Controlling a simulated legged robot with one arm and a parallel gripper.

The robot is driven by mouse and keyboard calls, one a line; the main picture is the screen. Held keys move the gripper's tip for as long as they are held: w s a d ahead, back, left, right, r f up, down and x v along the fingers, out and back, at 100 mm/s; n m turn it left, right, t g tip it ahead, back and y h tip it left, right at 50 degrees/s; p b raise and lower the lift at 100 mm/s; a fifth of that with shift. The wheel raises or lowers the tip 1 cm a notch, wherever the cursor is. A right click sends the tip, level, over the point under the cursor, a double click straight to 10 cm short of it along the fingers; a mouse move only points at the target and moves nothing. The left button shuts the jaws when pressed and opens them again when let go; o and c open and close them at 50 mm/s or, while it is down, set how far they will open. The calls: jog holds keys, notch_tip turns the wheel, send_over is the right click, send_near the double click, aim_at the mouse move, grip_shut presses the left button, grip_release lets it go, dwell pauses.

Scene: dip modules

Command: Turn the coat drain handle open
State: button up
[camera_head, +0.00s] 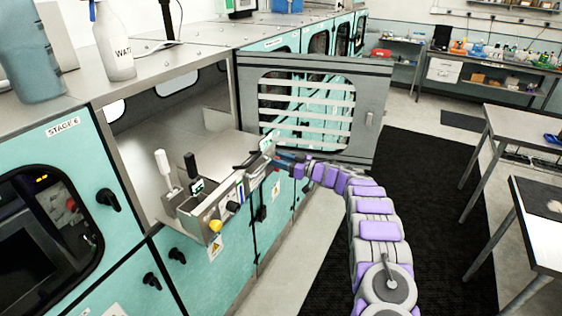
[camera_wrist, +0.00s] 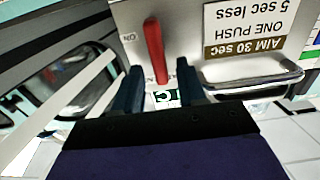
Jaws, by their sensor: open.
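A red lever handle (camera_wrist: 155,50) stands on a grey metal panel (camera_wrist: 190,25) in the wrist view, with small "ON" lettering to its left. No lettering that I can read names it as the coat drain handle. My gripper (camera_wrist: 160,76) is open, with one dark blue finger on each side of the lever's lower end. I cannot tell whether either finger touches the lever. In the head view my gripper (camera_head: 284,158) is at the right end of the metal control unit, and the lever is not clear there.
The control unit also carries a white-handled lever (camera_head: 165,168), a black-handled lever (camera_head: 190,165) and a yellow knob (camera_head: 215,226). An open, slatted window door (camera_head: 372,120) stands behind my gripper. A curved metal bar (camera_wrist: 255,84) lies right of the red lever.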

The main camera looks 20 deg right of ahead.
aim_at(278, 170)
jog(key=shift+c, duration=0.2)
grip_shut()
jog(key=shift+n, duration=0.3)
jog(key=f+n+b, duration=0.1)
jog(key=n+b, duration=0.3)
jog(key=n, duration=0.1)
jog(key=s+a+f+n+b, duration=0.1)
jog(key=n+b, duration=0.4)
jog(key=n, duration=0.1)
jog(key=a+f+n+b, duration=0.1)
jog(key=n+b, duration=0.4)
jog(key=n, duration=0.1)
jog(key=shift+s, duration=0.3)
jog(key=shift+n+b, duration=0.3)
jog(key=shift+c, duration=0.4)
grip_release()
jog(key=shift+o, duration=0.6)
jog(key=shift+r, duration=0.2)
